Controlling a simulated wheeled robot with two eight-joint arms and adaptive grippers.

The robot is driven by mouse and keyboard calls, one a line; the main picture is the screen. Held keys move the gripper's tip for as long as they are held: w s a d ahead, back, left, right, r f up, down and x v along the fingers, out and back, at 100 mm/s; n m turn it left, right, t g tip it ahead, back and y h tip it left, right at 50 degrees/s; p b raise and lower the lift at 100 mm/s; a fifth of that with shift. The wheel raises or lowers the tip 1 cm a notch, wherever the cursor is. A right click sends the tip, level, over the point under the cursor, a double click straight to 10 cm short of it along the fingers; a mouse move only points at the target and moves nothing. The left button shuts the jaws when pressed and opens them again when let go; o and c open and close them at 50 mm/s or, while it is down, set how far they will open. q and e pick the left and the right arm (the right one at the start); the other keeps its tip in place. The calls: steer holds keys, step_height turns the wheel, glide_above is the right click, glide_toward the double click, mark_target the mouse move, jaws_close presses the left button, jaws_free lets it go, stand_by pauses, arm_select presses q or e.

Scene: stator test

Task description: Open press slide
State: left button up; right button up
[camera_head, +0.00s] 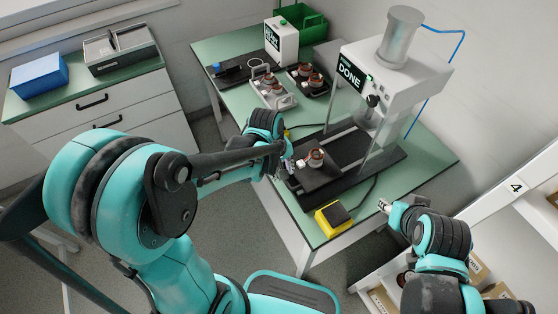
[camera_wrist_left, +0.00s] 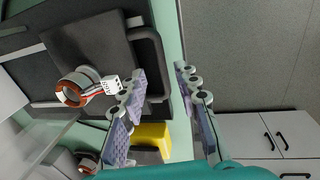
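My left gripper (camera_head: 286,165) is at the plate's front edge. In the left wrist view its fingers (camera_wrist_left: 165,95) are apart, near the slide's dark handle (camera_wrist_left: 161,75). My right gripper (camera_head: 384,205) is right of the press base; its finger state is unclear.
Trays with stators (camera_head: 273,92), a white device (camera_head: 281,42) and a green bin (camera_head: 303,22) are farther back. A shelf with boxes (camera_head: 382,300) is at lower right.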

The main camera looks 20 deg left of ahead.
arm_select(q)
step_height(320, 180, up, 9)
steer(key=s+a, duration=0.1)
steer(key=shift+s, duration=0.15)
steer(key=shift+a+r, duration=0.1)
steer(key=shift+a, duration=0.05)
stand_by(0.4)
steer(key=s+a+r+m+t+y, duration=0.1)
steer(key=s+a+r+m+t, duration=0.1)
steer(key=s+m+t, duration=0.3)
steer(key=shift+s+a+r+m+t, duration=0.35)
steer(key=shift+s+a+m, duration=0.5)
steer(key=shift+s+m, duration=0.9)
